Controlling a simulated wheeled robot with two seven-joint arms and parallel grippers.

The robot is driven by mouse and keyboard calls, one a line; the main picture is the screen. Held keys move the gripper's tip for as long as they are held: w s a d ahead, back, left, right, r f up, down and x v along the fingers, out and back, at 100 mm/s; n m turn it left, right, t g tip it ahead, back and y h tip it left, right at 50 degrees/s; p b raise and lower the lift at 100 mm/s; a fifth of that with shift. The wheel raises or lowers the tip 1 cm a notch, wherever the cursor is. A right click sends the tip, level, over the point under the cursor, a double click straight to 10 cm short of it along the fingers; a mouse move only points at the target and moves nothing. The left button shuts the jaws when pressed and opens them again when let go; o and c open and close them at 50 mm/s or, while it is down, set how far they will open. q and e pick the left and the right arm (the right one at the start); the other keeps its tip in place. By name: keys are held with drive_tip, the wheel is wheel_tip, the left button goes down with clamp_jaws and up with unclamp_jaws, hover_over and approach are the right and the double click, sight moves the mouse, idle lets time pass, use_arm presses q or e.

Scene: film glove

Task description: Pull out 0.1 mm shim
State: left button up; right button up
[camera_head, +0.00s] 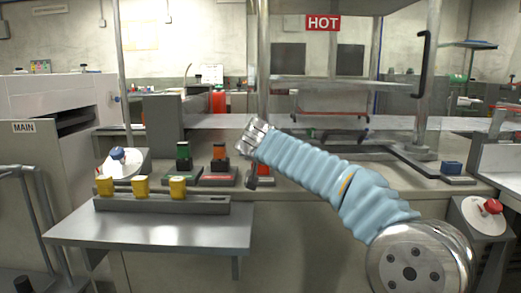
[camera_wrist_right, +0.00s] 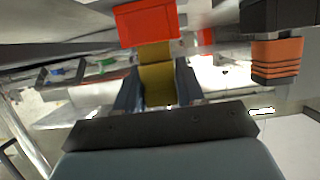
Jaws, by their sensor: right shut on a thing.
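A red block (camera_wrist_right: 148,24) fills the upper middle of the right wrist view. A flat brass-yellow strip (camera_wrist_right: 157,86) runs from it down between the fingers of my right gripper (camera_wrist_right: 158,92), which is shut on the strip. The strip still meets the red block. I cannot read any thickness mark on it. In the head view my right gripper (camera_head: 254,140) is above the back bench, over a red block (camera_head: 263,167) partly hidden by the gripper. The strip is not clear there. My left gripper is not in view.
A green block (camera_head: 183,157) and an orange block (camera_head: 219,157) stand left of the gripper. The orange ribbed block also shows in the wrist view (camera_wrist_right: 277,60). Several yellow pieces (camera_head: 141,187) stand on a grey rack at the front. A metal post (camera_head: 263,60) rises behind the gripper.

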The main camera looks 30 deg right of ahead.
drive_tip(key=shift+r+p, duration=1.45)
drive_tip(key=shift+r, duration=0.8)
drive_tip(key=shift+r, duration=0.1)
drive_tip(key=shift+r+p, duration=1.15)
drive_tip(key=shift+r, duration=0.3)
drive_tip(key=shift+s+f, duration=0.1)
